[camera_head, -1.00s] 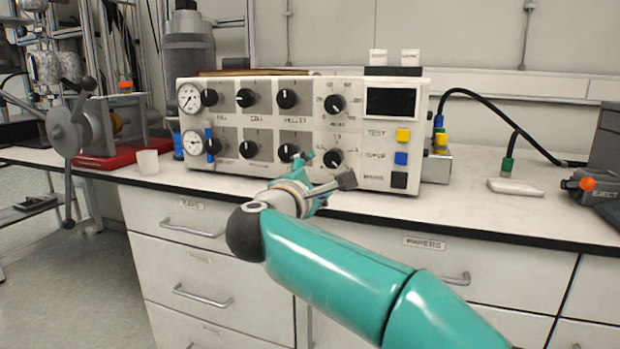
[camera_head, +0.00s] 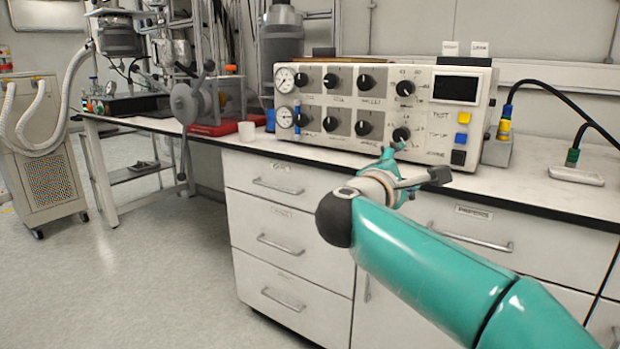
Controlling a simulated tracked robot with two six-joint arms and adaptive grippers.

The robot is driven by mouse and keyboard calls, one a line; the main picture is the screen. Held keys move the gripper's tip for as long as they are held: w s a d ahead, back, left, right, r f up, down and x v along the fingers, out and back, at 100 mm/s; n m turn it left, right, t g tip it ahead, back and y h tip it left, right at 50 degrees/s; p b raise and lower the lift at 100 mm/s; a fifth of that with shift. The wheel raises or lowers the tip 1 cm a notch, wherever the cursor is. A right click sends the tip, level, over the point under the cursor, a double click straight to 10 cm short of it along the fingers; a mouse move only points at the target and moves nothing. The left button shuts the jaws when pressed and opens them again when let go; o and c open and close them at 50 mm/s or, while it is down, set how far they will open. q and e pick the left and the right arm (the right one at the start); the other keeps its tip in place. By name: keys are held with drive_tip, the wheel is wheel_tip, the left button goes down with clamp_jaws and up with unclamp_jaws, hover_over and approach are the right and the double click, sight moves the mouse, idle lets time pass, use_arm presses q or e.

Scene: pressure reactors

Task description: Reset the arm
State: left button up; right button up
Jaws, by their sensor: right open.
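My right arm, teal, comes in from the lower right and reaches toward the front of the bench. My right gripper (camera_head: 413,168) is open and empty, in front of the lower right part of the control panel (camera_head: 340,105). Its fingers overlap the panel's lower right knob area in the picture; I cannot tell the exact gap, and I see no contact. My left gripper is out of view.
Drawers (camera_head: 285,230) fill the front below. A wheeled unit (camera_head: 45,160) with white hoses stands far left. The floor (camera_head: 140,270) at left is clear.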

drive_tip(key=w+a+f+n+y, duration=0.1)
drive_tip(key=w+f+n+y, duration=0.2)
drive_tip(key=f+n, duration=1)
drive_tip(key=w+a+f+n+y, duration=0.1)
drive_tip(key=w+f+n+y, duration=0.15)
drive_tip(key=f+n, duration=1.1)
drive_tip(key=s+f+n+g+y, duration=0.25)
drive_tip(key=s+f+n, duration=0.4)
drive_tip(key=f, duration=0.45)
drive_tip(key=s+f+n+g+y, duration=0.25)
drive_tip(key=s+f+n, duration=0.35)
drive_tip(key=f, duration=0.5)
drive_tip(key=s+f+n+g+y, duration=0.1)
drive_tip(key=s+f+n+g, duration=0.3)
drive_tip(key=s+f, duration=0.55)
drive_tip(key=s+a+f+n+g+y, duration=0.1)
drive_tip(key=s+f+n+g, duration=0.3)
drive_tip(key=s, duration=0.5)
drive_tip(key=s+a+f+n+g+y, duration=0.1)
drive_tip(key=s+f+n, duration=0.4)
drive_tip(key=s, duration=0.4)
wheel_tip(320, 180, up, 38)
drive_tip(key=s+n+p, duration=0.1)
drive_tip(key=p, duration=3.6)
drive_tip(key=shift+a+r+n, duration=0.15)
drive_tip(key=shift+r+n, duration=0.05)
drive_tip(key=shift+n, duration=0.1)
